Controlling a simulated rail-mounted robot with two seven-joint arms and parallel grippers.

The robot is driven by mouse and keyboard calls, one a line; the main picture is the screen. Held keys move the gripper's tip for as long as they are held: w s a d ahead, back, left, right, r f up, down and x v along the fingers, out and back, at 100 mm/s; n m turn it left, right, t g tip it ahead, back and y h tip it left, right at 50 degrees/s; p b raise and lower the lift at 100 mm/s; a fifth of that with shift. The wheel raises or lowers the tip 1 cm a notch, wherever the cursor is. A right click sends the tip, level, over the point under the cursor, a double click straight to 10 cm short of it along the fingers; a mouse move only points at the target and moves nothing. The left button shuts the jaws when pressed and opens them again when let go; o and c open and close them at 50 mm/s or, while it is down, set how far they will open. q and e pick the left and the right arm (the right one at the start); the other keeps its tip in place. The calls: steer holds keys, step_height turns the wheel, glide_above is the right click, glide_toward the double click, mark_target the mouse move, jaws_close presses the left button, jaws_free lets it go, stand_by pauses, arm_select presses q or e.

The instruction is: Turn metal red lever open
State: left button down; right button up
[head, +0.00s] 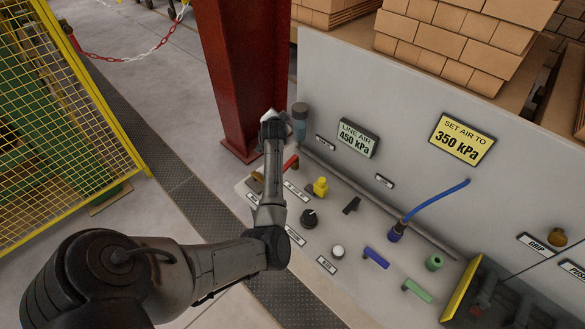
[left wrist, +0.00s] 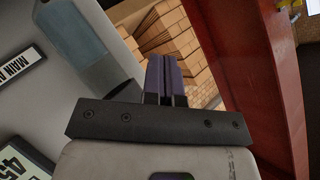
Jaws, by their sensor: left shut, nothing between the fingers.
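The red lever (head: 291,163) shows in the head view as a short red bar at the back left of the grey control panel (head: 325,262). It lies just right of my left forearm, which may hide part of it. My left gripper (head: 271,118) is above and beyond the lever, apart from it, near a grey-blue cylinder (head: 300,118). In the left wrist view its fingers (left wrist: 164,78) are together and empty, with the cylinder (left wrist: 82,45) to their left. The lever does not show in that view. My right gripper is not in view.
A red steel column (head: 228,75) stands close behind my left gripper. A yellow mesh fence (head: 75,85) is at the left. The panel carries a yellow knob (head: 320,187), a black knob (head: 309,218) and a blue hose (head: 438,203). Stacked cartons (head: 455,35) stand behind it.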

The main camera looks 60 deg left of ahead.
arm_select(q)
steer(key=w+d+f+n+g+h+b, duration=0.1)
steer(key=d+f+g+b, duration=0.3)
steer(key=d, duration=0.6)
steer(key=w+d+f+n+g+h+b, duration=0.1)
steer(key=d+f+g+h+b, duration=0.15)
steer(key=d+g, duration=0.5)
steer(key=t, duration=0.1)
glide_above(293, 182)
steer(key=d, duration=0.1)
steer(key=shift+y, duration=0.45)
steer(key=f, duration=0.5)
steer(key=shift+w+f+p, duration=0.25)
steer(key=shift+f+p, duration=0.15)
steer(key=shift+x, duration=0.9)
